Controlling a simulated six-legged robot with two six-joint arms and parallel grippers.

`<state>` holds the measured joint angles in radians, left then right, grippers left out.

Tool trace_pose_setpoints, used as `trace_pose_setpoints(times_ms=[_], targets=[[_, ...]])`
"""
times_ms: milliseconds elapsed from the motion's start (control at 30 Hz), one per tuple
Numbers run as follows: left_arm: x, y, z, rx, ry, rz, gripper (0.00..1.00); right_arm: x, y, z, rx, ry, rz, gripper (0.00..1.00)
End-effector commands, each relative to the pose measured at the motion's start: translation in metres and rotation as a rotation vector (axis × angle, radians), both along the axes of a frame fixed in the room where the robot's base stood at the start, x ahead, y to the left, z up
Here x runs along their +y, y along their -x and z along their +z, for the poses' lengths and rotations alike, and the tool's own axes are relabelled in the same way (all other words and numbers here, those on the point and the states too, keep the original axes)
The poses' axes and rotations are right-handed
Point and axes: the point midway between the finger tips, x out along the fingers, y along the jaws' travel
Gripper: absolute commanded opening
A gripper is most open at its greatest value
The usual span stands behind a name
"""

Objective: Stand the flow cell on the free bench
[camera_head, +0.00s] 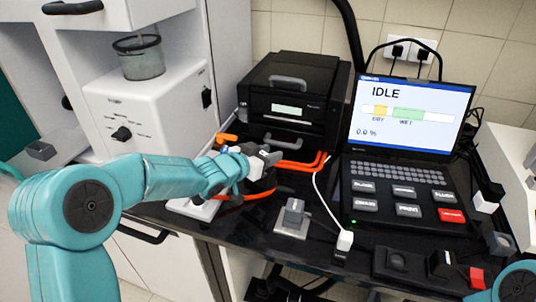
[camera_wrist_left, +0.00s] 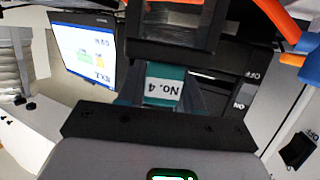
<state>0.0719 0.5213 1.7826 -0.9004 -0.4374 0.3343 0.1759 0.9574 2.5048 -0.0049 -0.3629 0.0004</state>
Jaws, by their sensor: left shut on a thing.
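My left gripper (camera_head: 264,161) is shut on a small piece in front of the black instrument, above the dark bench (camera_head: 260,238). In the left wrist view a white label reading "No. 4" (camera_wrist_left: 164,86) on a teal surface shows between the jaws. A black frame with a window (camera_wrist_left: 174,22) shows just beyond it. I take the held piece to be the flow cell, but in the head view the gripper mostly hides it. I cannot tell its tilt or whether it touches anything. My right gripper is not in view.
The black instrument (camera_head: 294,100) stands at the back, with orange tubes (camera_head: 300,165) before it. The laptop (camera_head: 405,150) reads IDLE. A grey block on a plate (camera_head: 293,218) and a white cable plug (camera_head: 345,240) occupy the front. A white machine (camera_head: 150,110) stands left.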

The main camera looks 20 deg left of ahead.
Motion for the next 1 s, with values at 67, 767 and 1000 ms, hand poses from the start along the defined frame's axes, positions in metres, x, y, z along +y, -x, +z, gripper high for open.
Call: trace_pose_setpoints(times_ms=[67,767,1000], targets=[[0.000,0.000,-0.002,0.000,0.000,0.000,0.46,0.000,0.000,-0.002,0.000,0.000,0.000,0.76],[0.025,0.052,0.020,-0.002,0.000,0.003,0.61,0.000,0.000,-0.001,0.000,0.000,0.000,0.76],[0.043,0.092,0.034,0.000,0.000,0.002,0.61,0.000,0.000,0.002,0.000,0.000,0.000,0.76]])
